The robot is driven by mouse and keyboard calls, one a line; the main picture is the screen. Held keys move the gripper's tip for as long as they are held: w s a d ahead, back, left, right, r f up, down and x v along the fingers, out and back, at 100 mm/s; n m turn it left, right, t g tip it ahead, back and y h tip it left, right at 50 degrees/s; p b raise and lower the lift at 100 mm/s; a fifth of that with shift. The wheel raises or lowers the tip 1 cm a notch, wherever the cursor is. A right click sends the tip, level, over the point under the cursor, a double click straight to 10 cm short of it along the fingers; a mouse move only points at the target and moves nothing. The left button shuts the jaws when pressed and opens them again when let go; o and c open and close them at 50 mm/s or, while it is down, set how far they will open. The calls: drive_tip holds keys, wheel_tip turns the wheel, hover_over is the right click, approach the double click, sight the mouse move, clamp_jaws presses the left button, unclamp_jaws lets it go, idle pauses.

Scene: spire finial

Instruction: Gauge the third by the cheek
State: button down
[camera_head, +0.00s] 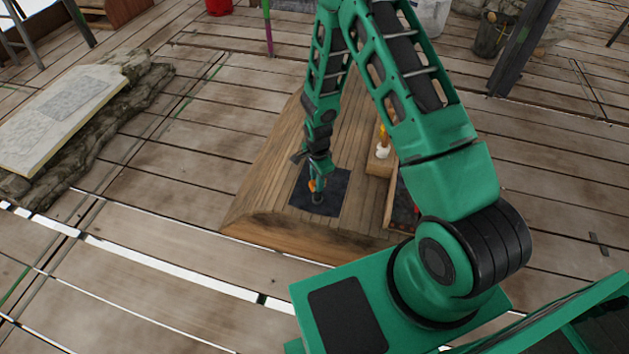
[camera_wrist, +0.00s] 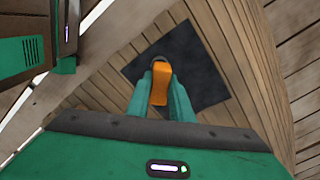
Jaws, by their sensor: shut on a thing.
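My gripper (camera_head: 316,184) points down over a dark square mat (camera_head: 333,181) on a wooden platform. It is shut on an orange piece (camera_head: 312,185), which also shows between the green fingers in the wrist view (camera_wrist: 160,82). A dark grey round part (camera_head: 317,198) shows just below the orange piece at the mat. I cannot tell whether it is joined to the orange piece or touches the mat. In the wrist view, the mat (camera_wrist: 205,75) lies beyond the fingertips. No part is clearly recognisable as a cheek.
Right of the mat, a wooden tray (camera_head: 389,212) holds dark and red things, partly hidden by my arm. Behind it, a white and yellow object (camera_head: 382,150) stands on a wooden block (camera_head: 377,168). A pale slab (camera_head: 60,115) lies on stone at left. Plank floor surrounds the platform.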

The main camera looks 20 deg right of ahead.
drive_tip(key=shift+f, duration=1.25)
idle(0.9)
drive_tip(key=shift+r, duration=0.1)
drive_tip(key=shift+r, duration=2.45)
drive_tip(key=shift+f, duration=0.15)
drive_tip(key=shift+f, duration=2.25)
drive_tip(key=c, duration=1.5)
unclamp_jaws()
